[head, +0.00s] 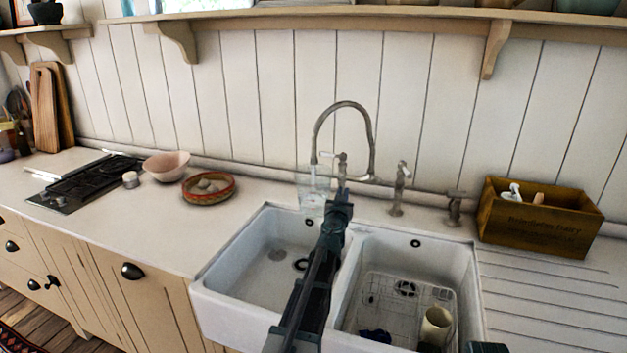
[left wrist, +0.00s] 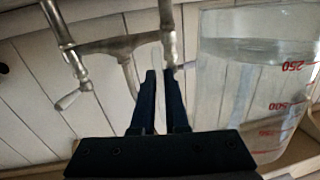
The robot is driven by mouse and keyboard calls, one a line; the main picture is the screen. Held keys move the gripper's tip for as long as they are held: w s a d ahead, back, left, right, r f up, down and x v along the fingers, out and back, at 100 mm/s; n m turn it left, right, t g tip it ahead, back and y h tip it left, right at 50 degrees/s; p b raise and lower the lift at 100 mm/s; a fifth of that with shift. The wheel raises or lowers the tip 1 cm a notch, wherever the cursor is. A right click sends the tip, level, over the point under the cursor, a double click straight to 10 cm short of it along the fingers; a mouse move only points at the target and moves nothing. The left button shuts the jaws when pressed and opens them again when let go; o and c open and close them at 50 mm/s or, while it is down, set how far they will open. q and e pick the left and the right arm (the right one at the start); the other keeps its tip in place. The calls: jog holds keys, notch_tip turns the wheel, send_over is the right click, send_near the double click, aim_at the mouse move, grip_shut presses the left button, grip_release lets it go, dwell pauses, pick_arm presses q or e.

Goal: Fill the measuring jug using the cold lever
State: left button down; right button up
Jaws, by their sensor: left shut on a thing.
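The clear measuring jug (head: 312,203) stands upright below the left-hand end of the arched tap spout (head: 345,105), at the back of the left basin. In the left wrist view the jug (left wrist: 250,100) shows red marks and a water line near its 250 mark. My left gripper (head: 341,192) reaches up to the tap. In the left wrist view its fingers (left wrist: 162,75) are shut on a slim pale lever, taken as the cold lever, largely hidden between them. I cannot tell if water runs. My right gripper is not recognisable.
A double white sink (head: 250,262) lies in front; its right basin holds a wire rack (head: 375,300) and a beige cup (head: 436,326). A wooden box (head: 540,225) stands right. A pink bowl (head: 167,166), red basket (head: 208,188) and hob (head: 85,182) are left.

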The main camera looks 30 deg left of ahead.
pick_arm(q)
jog(key=s+d, duration=0.4)
jog(key=d, duration=0.4)
notch_tip(320, 180, up, 6)
jog(key=p, duration=0.6)
jog(key=shift+d, duration=0.45)
